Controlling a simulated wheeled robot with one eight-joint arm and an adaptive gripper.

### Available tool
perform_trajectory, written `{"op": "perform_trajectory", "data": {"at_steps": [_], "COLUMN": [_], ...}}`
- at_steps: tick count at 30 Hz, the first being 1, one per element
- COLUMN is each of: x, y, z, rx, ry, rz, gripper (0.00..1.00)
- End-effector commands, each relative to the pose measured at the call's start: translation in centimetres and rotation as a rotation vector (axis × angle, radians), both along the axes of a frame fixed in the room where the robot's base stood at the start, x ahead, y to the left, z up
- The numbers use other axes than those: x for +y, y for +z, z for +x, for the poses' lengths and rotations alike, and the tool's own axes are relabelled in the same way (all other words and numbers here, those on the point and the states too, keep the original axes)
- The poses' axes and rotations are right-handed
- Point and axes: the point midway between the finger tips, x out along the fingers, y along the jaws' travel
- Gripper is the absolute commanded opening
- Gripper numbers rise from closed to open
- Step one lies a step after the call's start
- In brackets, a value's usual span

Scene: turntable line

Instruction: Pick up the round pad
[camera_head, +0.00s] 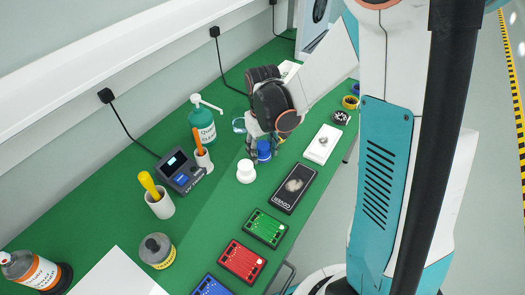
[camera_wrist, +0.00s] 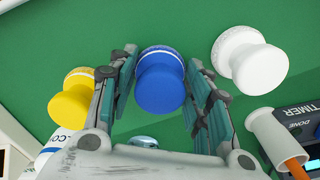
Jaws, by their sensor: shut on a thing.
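A blue round pad with a knob-like grip and a pale rim (camera_wrist: 160,80) sits between the two fingers of my gripper (camera_wrist: 161,75) in the wrist view. The fingers are shut on its sides. In the head view the blue pad (camera_head: 263,150) shows beside my gripper (camera_head: 256,146), partly hidden by it. I cannot tell whether it touches the table. A white pad of like shape (camera_wrist: 250,60) stands close by, also in the head view (camera_head: 245,171). A yellow one (camera_wrist: 73,98) is on the other side.
The green table (camera_head: 205,232) holds a pump bottle (camera_head: 202,125), a timer (camera_head: 181,172), white cups with tools (camera_head: 160,204), a dark box (camera_head: 293,187), a white tray (camera_head: 322,144) and coloured boards (camera_head: 242,261). Bare green surface lies left of the white pad.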

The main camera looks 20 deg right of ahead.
Motion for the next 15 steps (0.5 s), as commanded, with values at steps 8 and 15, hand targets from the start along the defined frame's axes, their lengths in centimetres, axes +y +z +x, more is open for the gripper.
{"op": "perform_trajectory", "data": {"at_steps": [8, 15], "x": [0.0, 0.0], "y": [0.6, 4.0], "z": [0.0, 0.0], "rx": [0.000, 0.000], "ry": [0.000, 0.000], "rz": [0.000, 0.000], "gripper": [0.23, 0.23]}}
